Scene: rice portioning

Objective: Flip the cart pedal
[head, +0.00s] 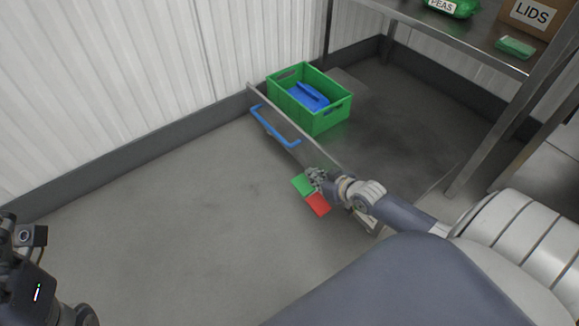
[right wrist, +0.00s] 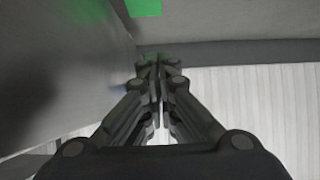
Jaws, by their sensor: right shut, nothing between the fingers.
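The cart pedal is a two-coloured plate low beside the cart's near end, with a green half (head: 301,184) and a red half (head: 318,204). My right gripper (head: 315,178) is over the edge of the pedal in the head view; I cannot tell whether it touches. In the right wrist view its fingers (right wrist: 159,72) are shut with nothing between them, and a green patch (right wrist: 144,7) shows beyond them at the top. The low grey cart (head: 328,158) has a blue handle (head: 275,128). My left arm's wrist is at the lower left; its fingertips cannot be made out.
A green crate (head: 318,126) with a blue item (head: 309,97) in it stands at the cart's far end. A steel table (head: 465,47) at the right holds a box marked LIDS (head: 531,14) and a PEAS bag (head: 452,7). The floor left of the cart is clear.

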